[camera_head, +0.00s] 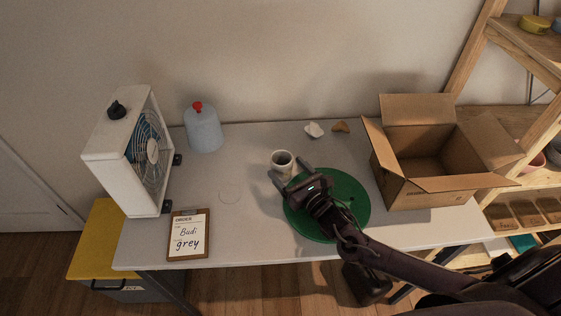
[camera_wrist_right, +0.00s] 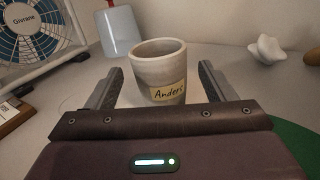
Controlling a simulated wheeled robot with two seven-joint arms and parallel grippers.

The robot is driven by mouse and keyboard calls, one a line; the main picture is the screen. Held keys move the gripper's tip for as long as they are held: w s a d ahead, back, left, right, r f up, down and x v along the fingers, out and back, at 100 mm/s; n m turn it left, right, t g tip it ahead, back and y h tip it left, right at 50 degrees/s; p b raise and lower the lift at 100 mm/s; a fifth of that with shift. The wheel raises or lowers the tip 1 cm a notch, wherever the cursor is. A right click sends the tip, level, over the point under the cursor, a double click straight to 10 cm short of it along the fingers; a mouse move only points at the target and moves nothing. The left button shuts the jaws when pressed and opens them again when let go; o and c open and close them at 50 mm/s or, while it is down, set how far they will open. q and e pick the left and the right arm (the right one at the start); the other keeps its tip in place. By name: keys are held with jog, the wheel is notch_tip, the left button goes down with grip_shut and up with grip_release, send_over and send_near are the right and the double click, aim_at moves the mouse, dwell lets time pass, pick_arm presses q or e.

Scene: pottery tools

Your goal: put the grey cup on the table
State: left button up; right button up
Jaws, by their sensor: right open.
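In the right wrist view the cup (camera_wrist_right: 158,68) carries a yellow label reading "Anders". My right gripper (camera_head: 290,172) is open, with its fingers on either side of the cup. In the wrist view a gap shows between each finger and the cup (camera_wrist_right: 160,88). A clipboard (camera_head: 188,235) at the table's front left reads "Budi" and "grey". My left gripper is not in view.
The green round mat (camera_head: 350,190) lies under my right forearm. An open cardboard box (camera_head: 430,190) stands at right. A white fan (camera_head: 125,150) and a blue-grey jar with a red knob (camera_head: 204,130) stand at left. Small pieces (camera_head: 314,130) lie at the back. The table's middle left is clear.

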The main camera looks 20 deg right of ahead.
jog(key=v, duration=0.7)
jog(key=shift+w, duration=0.1)
